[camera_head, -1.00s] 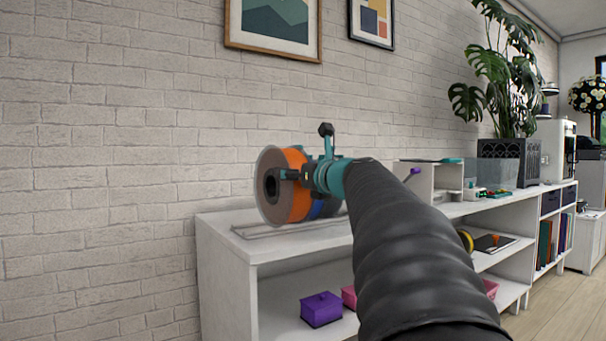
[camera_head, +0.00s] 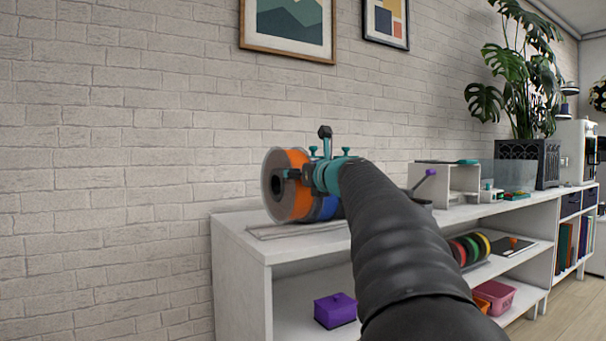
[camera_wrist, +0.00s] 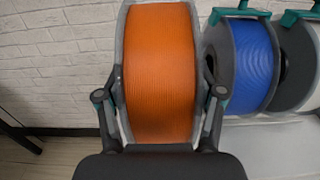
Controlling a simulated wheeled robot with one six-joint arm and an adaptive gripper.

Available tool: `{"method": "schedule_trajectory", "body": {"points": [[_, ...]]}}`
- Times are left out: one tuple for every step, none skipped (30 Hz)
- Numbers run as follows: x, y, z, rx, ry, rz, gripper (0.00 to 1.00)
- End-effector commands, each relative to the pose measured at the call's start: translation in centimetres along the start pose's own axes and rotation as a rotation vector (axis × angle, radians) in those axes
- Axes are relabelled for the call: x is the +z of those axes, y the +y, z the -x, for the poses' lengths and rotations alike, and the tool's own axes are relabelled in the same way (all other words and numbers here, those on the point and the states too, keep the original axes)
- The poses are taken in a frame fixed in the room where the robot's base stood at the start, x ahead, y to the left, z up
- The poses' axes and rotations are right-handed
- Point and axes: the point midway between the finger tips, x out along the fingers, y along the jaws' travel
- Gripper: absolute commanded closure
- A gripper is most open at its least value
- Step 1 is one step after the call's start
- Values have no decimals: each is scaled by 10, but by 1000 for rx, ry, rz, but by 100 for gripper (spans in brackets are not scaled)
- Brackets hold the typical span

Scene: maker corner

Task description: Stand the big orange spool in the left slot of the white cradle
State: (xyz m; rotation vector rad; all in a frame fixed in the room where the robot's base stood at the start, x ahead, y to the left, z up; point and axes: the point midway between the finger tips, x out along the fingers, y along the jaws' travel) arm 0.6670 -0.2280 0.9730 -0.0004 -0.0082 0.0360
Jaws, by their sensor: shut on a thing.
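The big orange spool (camera_head: 297,186) has clear flanges and stands upright at the left end of the white shelf top. In the wrist view the orange spool (camera_wrist: 160,75) fills the middle. My gripper (camera_head: 290,174) is shut on it, with one finger on each flange; the gripper (camera_wrist: 162,95) also shows this in the wrist view. The white cradle (camera_head: 268,233) shows as a low rail under and left of the spool. A blue spool (camera_wrist: 245,65) stands just right of the orange one. I cannot tell whether the orange spool rests in the left slot.
A white spool (camera_wrist: 302,62) stands beyond the blue one. The white shelf (camera_head: 240,240) ends left of the cradle. A white box-shaped stand (camera_head: 455,182) is further right on top. A purple box (camera_head: 335,310) sits on the lower shelf. A brick wall is behind.

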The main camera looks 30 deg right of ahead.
Motion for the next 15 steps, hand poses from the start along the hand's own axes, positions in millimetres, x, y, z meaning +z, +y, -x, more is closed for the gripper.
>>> {"method": "schedule_trajectory", "body": {"points": [[3, 0, -2, 0, -5, 1, 80], [3, 0, -4, -1, -5, 1, 80], [4, 0, -6, -1, -6, 1, 80], [4, 0, -8, -1, -6, 1, 80], [4, 0, -9, -1, -6, 0, 80], [3, 1, -12, -1, -6, 0, 80], [3, 1, -13, 0, -6, 0, 80], [3, 0, -15, 0, -5, 0, 80], [3, 1, -18, 0, -5, 0, 80], [4, 1, -19, 0, -5, 1, 80], [4, 1, -21, 0, -5, 1, 80], [4, 1, -23, 0, -5, 1, 80], [4, 1, -25, 0, -5, 1, 80], [4, 1, -26, 0, -5, 1, 80], [4, 0, -29, 0, -6, 1, 80]]}}
